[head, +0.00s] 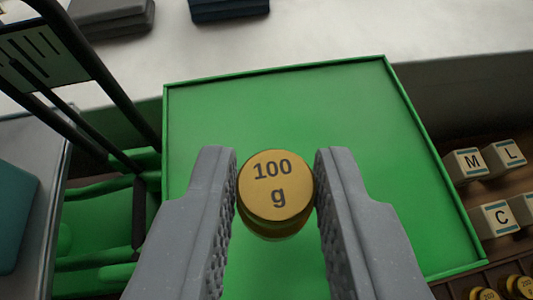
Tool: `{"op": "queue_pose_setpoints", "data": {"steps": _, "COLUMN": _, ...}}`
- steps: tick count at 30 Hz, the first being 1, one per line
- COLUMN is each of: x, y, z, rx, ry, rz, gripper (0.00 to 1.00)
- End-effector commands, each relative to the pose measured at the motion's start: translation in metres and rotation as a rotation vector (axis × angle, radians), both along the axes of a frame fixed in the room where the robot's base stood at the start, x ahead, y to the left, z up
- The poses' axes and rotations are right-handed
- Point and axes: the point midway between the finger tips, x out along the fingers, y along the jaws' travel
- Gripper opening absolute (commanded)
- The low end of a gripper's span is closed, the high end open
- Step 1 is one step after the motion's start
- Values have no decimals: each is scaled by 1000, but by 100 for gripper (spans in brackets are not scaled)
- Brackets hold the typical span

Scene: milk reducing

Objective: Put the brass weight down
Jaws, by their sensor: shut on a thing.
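The brass weight (276,188) is a round, gold-coloured cylinder marked "100 g", seen from above. My gripper (276,190) is shut on it, with a grey ridged finger at its left and right sides. The weight is over a flat green square tray (290,105) with a thin raised rim. The bare green surface shows around and below the weight. I cannot tell how high the weight is above the tray.
More brass weights (519,286) stand in a rack at lower right. A black-framed stand (85,60) is at the left. Dark folded cloths (110,17) lie at the top.

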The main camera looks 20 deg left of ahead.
Motion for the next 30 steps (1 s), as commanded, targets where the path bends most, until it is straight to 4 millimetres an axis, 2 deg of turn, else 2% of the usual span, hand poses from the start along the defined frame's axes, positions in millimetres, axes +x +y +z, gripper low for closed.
{"op": "queue_pose_setpoints", "data": {"steps": 5, "x": 2, "y": 1, "z": -6, "rx": 0, "ry": 0, "rz": 0, "gripper": 0}}
{"op": "queue_pose_setpoints", "data": {"steps": 12, "x": 1, "y": 1, "z": -33, "rx": -1, "ry": 0, "rz": 0, "gripper": 0}}
{"op": "queue_pose_setpoints", "data": {"steps": 23, "x": 2, "y": 2, "z": -37, "rx": 0, "ry": -2, "rz": 1, "gripper": 0}}
{"op": "queue_pose_setpoints", "data": {"steps": 24, "x": 2, "y": 2, "z": -37, "rx": 0, "ry": -2, "rz": 1, "gripper": 32}}
{"op": "queue_pose_setpoints", "data": {"steps": 25, "x": 2, "y": 2, "z": -37, "rx": 1, "ry": -2, "rz": 1, "gripper": 40}}
{"op": "queue_pose_setpoints", "data": {"steps": 26, "x": 2, "y": 2, "z": -37, "rx": 1, "ry": -2, "rz": 1, "gripper": 45}}
{"op": "queue_pose_setpoints", "data": {"steps": 30, "x": 1, "y": 2, "z": -37, "rx": 0, "ry": -2, "rz": 1, "gripper": 45}}
